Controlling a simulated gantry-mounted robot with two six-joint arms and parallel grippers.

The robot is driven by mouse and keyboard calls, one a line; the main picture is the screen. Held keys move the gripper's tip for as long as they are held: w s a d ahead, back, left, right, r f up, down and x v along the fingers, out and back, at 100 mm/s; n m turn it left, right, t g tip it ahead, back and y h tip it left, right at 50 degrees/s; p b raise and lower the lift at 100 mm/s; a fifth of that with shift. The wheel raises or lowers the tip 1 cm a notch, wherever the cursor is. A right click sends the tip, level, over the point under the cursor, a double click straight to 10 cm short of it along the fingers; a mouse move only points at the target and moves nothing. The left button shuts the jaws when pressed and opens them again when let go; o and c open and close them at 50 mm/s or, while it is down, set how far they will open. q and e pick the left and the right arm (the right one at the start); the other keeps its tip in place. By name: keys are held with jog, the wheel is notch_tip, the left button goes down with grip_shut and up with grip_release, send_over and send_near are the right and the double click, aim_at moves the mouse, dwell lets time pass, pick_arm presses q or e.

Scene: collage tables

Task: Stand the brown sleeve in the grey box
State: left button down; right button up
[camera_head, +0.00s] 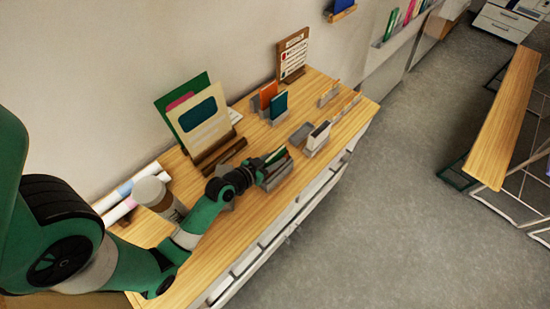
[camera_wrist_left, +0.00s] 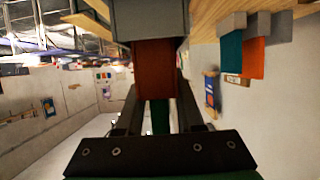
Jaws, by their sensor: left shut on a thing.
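My left gripper (camera_head: 262,165) is over a grey box near the front edge of the wooden table. In the left wrist view the gripper (camera_wrist_left: 158,105) is shut on the brown sleeve (camera_wrist_left: 155,75), which lies between its two dark fingers. The sleeve's far end meets a grey box (camera_wrist_left: 150,20) at the top of that view; how deep it sits inside is hidden. In the head view the grey box (camera_head: 279,178) is partly covered by the gripper. My right gripper is not in view.
Grey holders with an orange card (camera_head: 268,94), a teal card (camera_head: 278,105) and a white card (camera_head: 319,135) stand farther along the table. Tall boards (camera_head: 205,122) lean at the back. A pale cylinder (camera_head: 150,191) and rolls (camera_head: 118,210) stand near my left arm.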

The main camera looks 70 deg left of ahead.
aim_at(265, 167)
pick_arm(q)
jog(key=shift+f+b, duration=0.65)
jog(key=shift+f, duration=0.2)
jog(key=shift+c, duration=2.2)
grip_release()
jog(key=v, duration=0.7)
jog(key=shift+s+d+r, duration=0.1)
jog(key=shift+s, duration=0.1)
jog(key=shift+w+r, duration=0.1)
